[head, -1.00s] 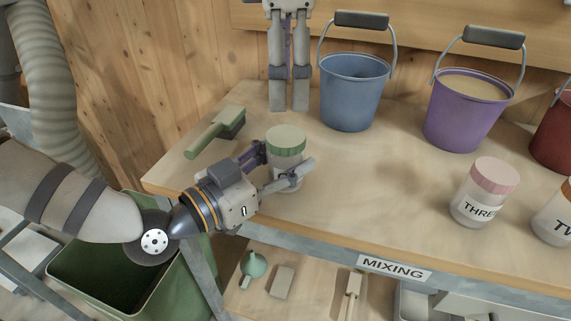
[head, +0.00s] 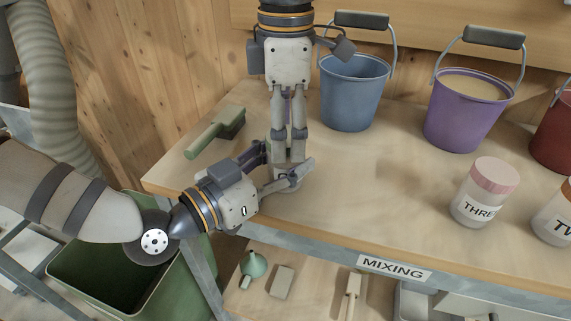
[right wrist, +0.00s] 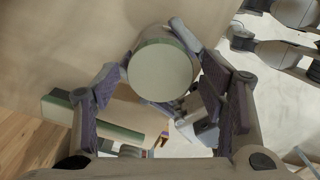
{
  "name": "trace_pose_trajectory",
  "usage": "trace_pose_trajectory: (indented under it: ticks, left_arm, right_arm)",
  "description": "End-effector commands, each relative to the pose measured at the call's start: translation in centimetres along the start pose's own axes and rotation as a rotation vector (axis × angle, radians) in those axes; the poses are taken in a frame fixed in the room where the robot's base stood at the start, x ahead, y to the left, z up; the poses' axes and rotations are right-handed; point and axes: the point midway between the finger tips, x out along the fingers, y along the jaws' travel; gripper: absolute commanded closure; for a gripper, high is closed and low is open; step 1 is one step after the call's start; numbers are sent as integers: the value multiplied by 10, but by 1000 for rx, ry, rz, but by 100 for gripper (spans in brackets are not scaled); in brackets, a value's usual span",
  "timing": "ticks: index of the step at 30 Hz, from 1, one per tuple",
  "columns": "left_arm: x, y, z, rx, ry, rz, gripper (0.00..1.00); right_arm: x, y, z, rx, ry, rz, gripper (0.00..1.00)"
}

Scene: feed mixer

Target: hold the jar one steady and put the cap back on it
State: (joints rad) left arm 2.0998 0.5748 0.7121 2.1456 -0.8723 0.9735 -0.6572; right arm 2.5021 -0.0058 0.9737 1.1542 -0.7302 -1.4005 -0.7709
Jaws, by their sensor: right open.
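The jar one (head: 288,186) stands upright near the bench's left end, its lettering not visible. My left gripper (head: 284,166) comes in low from the left with a finger on each side of the jar, closed against it. My right gripper (head: 288,158) points down from above, open, its fingers in front of the jar's upper part in the head view. In the right wrist view the cap (right wrist: 160,74), a pale green disc with a darker green rim, sits on the jar's top. It lies between and beyond my open right fingers. How fully it is seated cannot be told.
A green-handled brush (head: 215,133) lies left of the jar. A blue bucket (head: 352,95), purple bucket (head: 468,112) and red bucket (head: 553,130) stand behind and right. Jar three (head: 484,194) and another jar (head: 554,218) stand at the right. The bench middle (head: 390,185) is clear.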

Motion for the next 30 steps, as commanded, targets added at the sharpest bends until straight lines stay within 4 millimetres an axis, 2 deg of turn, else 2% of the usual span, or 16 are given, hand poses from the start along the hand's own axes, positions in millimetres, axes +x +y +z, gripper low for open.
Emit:
trace_pose_trajectory:
  ticks: [3, 9, 10, 13, 15, 22, 27, 28, 30]
  left_arm:
    - [0, 0, 0, 0, 1, 0, 100]
    - [0, 0, 0, 0, 1, 0, 100]
    - [0, 0, 0, 0, 1, 0, 100]
    - [0, 0, 0, 0, 1, 0, 100]
    - [0, 0, 0, 0, 1, 0, 100]
    - [0, 0, 0, 1, 1, 0, 100]
    - [0, 0, 0, 1, 1, 0, 100]
    - [0, 0, 0, 1, 1, 0, 100]
    - [0, 0, 0, 1, 1, 0, 100]
  right_arm:
    - [0, 0, 0, 0, 0, 0, 37]
    - [0, 0, 0, 0, 0, 0, 82]
    - [0, 0, 0, 0, 0, 0, 85]
    - [0, 0, 0, 5, -1, 0, 86]
    - [-1, 0, 0, 80, -4, 1, 86]
    - [0, 0, 0, 714, -5, 4, 86]
    - [0, 0, 0, 736, -2, -1, 86]
    - [0, 0, 0, 735, -2, -1, 46]
    - [0, 0, 0, 734, -2, -1, 32]
